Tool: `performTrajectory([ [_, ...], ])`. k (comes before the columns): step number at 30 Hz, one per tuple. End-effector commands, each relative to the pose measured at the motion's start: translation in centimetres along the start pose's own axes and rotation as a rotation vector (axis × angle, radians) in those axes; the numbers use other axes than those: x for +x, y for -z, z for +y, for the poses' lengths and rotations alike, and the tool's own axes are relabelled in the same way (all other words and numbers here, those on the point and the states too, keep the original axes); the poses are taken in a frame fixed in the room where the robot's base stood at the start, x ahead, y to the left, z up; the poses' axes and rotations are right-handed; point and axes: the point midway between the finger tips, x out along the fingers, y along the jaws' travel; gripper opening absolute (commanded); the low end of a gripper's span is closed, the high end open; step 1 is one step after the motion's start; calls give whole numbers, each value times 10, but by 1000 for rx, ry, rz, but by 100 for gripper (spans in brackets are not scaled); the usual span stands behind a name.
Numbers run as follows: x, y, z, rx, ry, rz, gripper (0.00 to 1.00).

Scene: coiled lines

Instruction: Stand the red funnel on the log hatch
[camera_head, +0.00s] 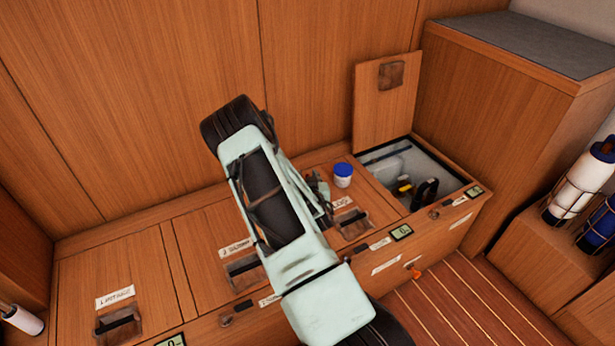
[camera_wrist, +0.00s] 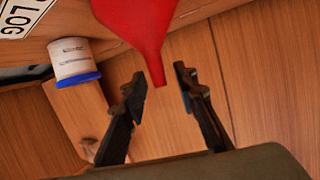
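The red funnel (camera_wrist: 142,22) shows only in the wrist view, which looks upside down, as the jar's lid points downward there. Its wide part is cut off by the top edge. Its narrow spout reaches between my fingertips, with small gaps on both sides. My gripper (camera_wrist: 162,78) is open around the spout tip. In the head view my gripper (camera_head: 319,192) is mostly behind my arm, and the funnel is hidden. The log hatch (camera_head: 374,197) is a closed wooden lid with a LOG label. What the funnel rests on cannot be seen.
A white jar with a blue lid (camera_head: 343,174) stands on the log hatch, also in the wrist view (camera_wrist: 73,60). Right of it is an open compartment (camera_head: 447,174) holding dark items, its lid (camera_head: 385,105) raised against the wall. A tall wooden cabinet (camera_head: 500,110) stands at right.

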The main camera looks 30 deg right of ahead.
Motion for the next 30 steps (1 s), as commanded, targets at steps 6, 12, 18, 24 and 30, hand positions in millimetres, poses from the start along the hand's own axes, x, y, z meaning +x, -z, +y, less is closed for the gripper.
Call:
performTrajectory([
  [6,-34,4,1,0,-2,-3,27],
  [12,-78,3,1,0,-3,-4,27],
  [18,-109,2,1,0,-2,-2,27],
  [24,-120,1,0,0,0,-1,27],
  [30,-121,1,0,0,0,0,27],
])
